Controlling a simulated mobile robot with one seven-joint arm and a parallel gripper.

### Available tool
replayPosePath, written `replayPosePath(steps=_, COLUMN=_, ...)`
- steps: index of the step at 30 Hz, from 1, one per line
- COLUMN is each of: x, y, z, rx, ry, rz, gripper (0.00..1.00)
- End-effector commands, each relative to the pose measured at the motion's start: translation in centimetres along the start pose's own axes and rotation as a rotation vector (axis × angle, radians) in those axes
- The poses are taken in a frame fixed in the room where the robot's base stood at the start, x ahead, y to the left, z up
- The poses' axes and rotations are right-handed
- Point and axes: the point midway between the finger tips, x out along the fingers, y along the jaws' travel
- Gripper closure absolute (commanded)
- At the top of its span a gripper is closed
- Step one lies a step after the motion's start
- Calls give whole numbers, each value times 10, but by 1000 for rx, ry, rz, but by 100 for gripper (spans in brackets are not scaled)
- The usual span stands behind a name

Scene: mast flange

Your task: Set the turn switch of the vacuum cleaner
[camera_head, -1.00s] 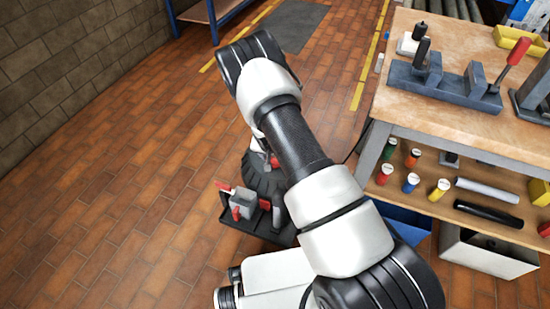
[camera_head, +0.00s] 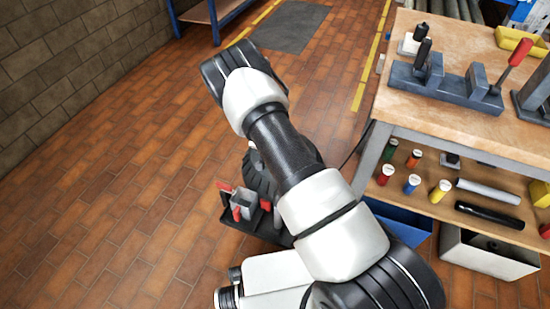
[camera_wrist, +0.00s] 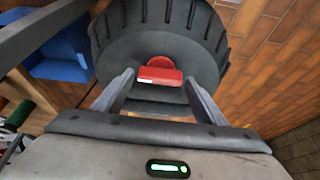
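The vacuum cleaner (camera_head: 258,172) stands on the brick floor beside the bench, dark and largely hidden behind my arm in the head view. In the wrist view its round, ribbed black top (camera_wrist: 112,57) fills the upper middle. The red turn switch (camera_wrist: 160,74) sits on that top, its bar lying roughly across the picture. My gripper (camera_wrist: 159,79) is open and empty, its two fingers spread to the left and right of the switch in the picture. I cannot tell how far the fingertips are from it. The head view hides my gripper and the switch.
The wooden workbench (camera_head: 455,70) stands at right, with a grey fixture (camera_head: 440,84) on top and several coloured cylinders on its lower shelf. A blue bin (camera_head: 402,228) and a grey bin (camera_head: 490,255) stand below. The floor left of the cleaner is clear.

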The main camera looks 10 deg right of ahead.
Motion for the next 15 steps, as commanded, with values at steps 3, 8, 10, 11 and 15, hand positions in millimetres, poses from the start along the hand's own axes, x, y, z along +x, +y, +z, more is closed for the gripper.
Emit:
replayPosePath(steps=3, x=0, y=0, z=0, rx=-1, ry=0, rz=0, gripper=25)
replayPosePath(steps=8, x=0, y=0, z=0, rx=-2, ry=0, rz=0, gripper=25)
replayPosePath(steps=10, x=-1, y=0, z=0, rx=-2, ry=0, rz=0, gripper=25)
replayPosePath(steps=11, x=-2, y=0, z=0, rx=-2, ry=0, rz=0, gripper=25)
replayPosePath(steps=15, x=-17, y=0, z=-1, rx=-1, ry=0, rz=0, gripper=25)
